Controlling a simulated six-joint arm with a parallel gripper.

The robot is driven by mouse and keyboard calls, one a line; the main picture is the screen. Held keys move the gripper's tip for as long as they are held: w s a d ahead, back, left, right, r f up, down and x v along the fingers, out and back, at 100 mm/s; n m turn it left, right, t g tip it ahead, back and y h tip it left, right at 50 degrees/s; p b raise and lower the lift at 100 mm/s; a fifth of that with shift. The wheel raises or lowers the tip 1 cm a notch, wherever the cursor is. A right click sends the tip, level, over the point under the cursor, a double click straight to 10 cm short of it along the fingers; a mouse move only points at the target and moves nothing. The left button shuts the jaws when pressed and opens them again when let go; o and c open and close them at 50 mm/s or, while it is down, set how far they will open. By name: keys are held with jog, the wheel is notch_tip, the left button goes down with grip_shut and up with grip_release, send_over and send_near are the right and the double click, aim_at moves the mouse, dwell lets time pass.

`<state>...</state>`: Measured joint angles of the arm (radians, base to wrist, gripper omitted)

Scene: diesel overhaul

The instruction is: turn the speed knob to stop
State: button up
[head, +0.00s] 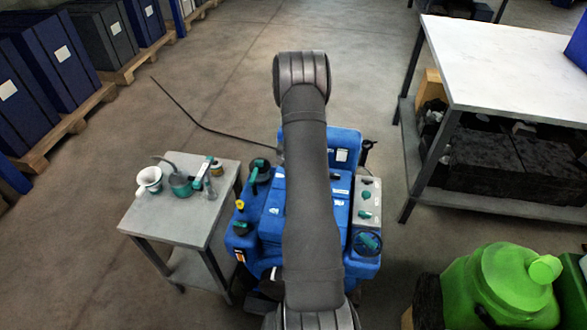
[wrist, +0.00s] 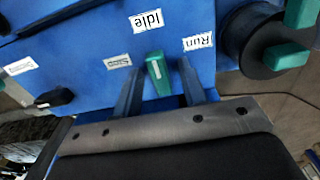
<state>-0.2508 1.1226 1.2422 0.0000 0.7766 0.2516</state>
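The speed knob (wrist: 159,74) is a teal bar with a white line, on a blue panel (wrist: 85,40) in the wrist view. Its line runs nearly upright in the picture, its upper end toward the "Idle" label (wrist: 146,21). The "Run" label (wrist: 198,42) is to the right and a blurred label, seemingly "Stop" (wrist: 118,61), to the left; the lettering appears upside down. My gripper (wrist: 160,88) is open, one finger on each side of the knob, with small gaps visible. In the head view my arm hides the gripper, and I cannot pick out this knob.
A large black dial with a teal handle (wrist: 288,57) is close to the right finger. A black knob (wrist: 55,98) is at left. In the head view the blue machine (head: 345,140) stands between a small table (head: 150,222) with vessels and a workbench (head: 500,75).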

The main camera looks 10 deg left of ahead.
grip_shut()
jog(key=n, duration=0.4)
jog(key=shift+n, duration=0.3)
jog(key=n, duration=0.4)
jog(key=shift+n, duration=0.6)
